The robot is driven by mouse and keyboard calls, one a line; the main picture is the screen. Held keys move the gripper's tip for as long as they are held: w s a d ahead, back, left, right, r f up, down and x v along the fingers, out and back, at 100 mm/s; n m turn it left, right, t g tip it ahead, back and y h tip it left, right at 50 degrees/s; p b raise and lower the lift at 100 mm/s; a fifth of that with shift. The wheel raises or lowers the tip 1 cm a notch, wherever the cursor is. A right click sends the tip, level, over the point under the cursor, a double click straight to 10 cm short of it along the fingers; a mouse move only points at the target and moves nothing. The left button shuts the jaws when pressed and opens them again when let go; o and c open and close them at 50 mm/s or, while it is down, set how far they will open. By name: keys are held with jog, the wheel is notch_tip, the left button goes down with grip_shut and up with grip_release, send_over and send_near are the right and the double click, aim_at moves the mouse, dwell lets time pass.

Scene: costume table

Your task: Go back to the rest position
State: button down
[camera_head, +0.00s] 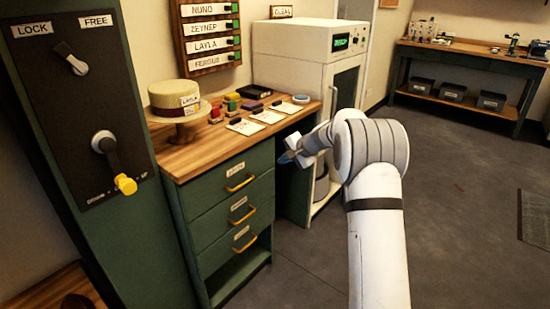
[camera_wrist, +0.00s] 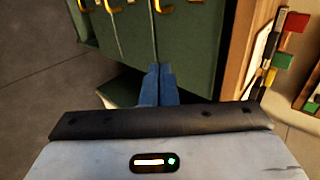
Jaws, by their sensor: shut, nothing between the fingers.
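My gripper (camera_head: 285,159) is in front of the right side of the green drawer cabinet (camera_head: 214,217), below the level of its wooden top. In the wrist view my gripper (camera_wrist: 160,70) has its two blue fingers together, with nothing between them. The cabinet's green drawer fronts (camera_wrist: 135,35) lie beyond the fingertips, apart from them as far as I can tell. My white arm reaches up from the bottom of the head view and hides part of the floor and the white machine.
A hat (camera_head: 173,97) stands on a stand on the cabinet top, beside cards (camera_head: 245,127) and small coloured blocks. A white machine (camera_head: 310,50) stands behind. A lever panel (camera_head: 80,100) is at left. A workbench (camera_head: 470,55) is far right.

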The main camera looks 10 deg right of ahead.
jog(key=s+a+r+n+g+h+p, duration=0.15)
jog(key=s+r+p, duration=0.35)
jog(key=s+r, duration=0.5)
jog(key=s+d+r+n+g+h+p, duration=0.1)
jog(key=s+r+n+p, duration=0.1)
jog(key=s, duration=1.1)
jog(key=s+d+r+n+h+p, duration=0.1)
jog(key=s+r+p, duration=0.4)
jog(key=s, duration=0.7)
jog(key=s+d+r+n+g+h+p, duration=0.1)
jog(key=s+d+r+n+h+p, duration=0.1)
jog(key=s, duration=1.1)
jog(key=r+n+h+p, duration=0.1)
jog(key=n+p, duration=0.1)
jog(key=shift+s+r+n+g, duration=0.35)
jog(key=shift+s+d, duration=0.1)
jog(key=shift+d, duration=0.05)
